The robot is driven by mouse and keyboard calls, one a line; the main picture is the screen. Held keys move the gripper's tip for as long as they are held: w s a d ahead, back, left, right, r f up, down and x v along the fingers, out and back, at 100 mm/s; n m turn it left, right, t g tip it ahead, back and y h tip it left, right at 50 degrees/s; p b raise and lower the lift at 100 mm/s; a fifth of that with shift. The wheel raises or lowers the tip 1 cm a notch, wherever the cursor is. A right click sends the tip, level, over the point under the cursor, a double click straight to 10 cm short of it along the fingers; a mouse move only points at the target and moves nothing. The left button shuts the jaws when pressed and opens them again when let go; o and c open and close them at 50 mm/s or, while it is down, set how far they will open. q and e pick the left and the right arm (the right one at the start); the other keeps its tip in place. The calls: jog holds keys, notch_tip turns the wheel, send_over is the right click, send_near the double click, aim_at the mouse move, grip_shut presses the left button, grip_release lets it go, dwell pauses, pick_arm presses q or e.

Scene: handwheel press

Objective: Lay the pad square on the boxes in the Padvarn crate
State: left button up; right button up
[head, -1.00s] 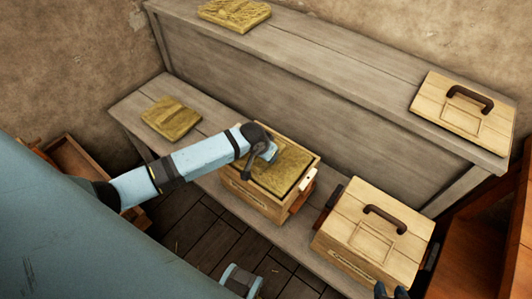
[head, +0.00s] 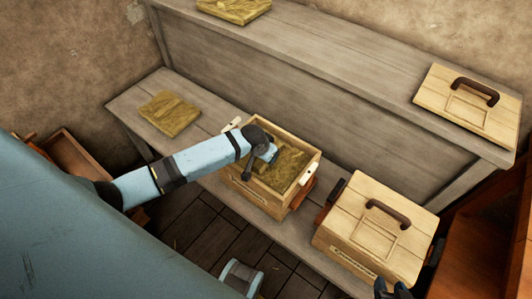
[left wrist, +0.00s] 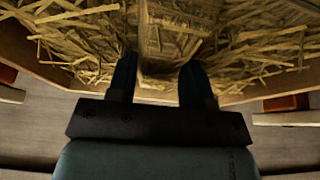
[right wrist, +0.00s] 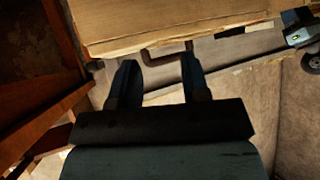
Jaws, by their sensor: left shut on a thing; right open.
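The straw pad (head: 290,165) is inside the open wooden crate (head: 247,192) at the middle of the bench, below the rim. My left gripper (head: 272,152) reaches in from the left and is shut on the pad. In the left wrist view the fingers (left wrist: 158,80) are at a raised middle strip, with loose straw on both sides. The pad hides the boxes below it, and I cannot read the crate's label. My right gripper (head: 394,288) is open and empty, low by the lidded crate at the right.
The lidded crate (head: 350,245) with a brown handle stands on the bench to the right. Another straw pad (head: 169,114) lies on the bench at left. The upper shelf holds a further pad (head: 234,8) and a loose lid (head: 465,107). The bench between the left pad and the open crate is clear.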

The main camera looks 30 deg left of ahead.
dwell(0.3)
pick_arm(q)
jog(key=shift+p, duration=0.45)
jog(key=o, duration=1.1)
jog(key=shift+f, duration=0.1)
jog(key=shift+p+v, duration=1.1)
jog(key=shift+v, duration=5.85)
